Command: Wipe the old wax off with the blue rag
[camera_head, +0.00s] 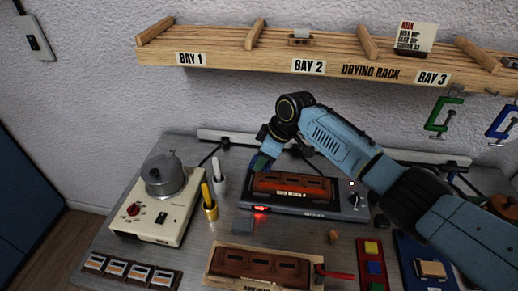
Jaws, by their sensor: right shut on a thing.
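My right gripper (262,160) reaches in from the right and points down at the back left corner of the heated plate. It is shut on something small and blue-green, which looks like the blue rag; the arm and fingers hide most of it. My left gripper is out of view.
A pot on a cream warmer (152,211) and a brass cup (209,209) stand left. A tray of coloured pieces (371,255) and a blue board (411,278) lie at front right. The drying rack (225,65) hangs above, with clamps (442,115) at its right.

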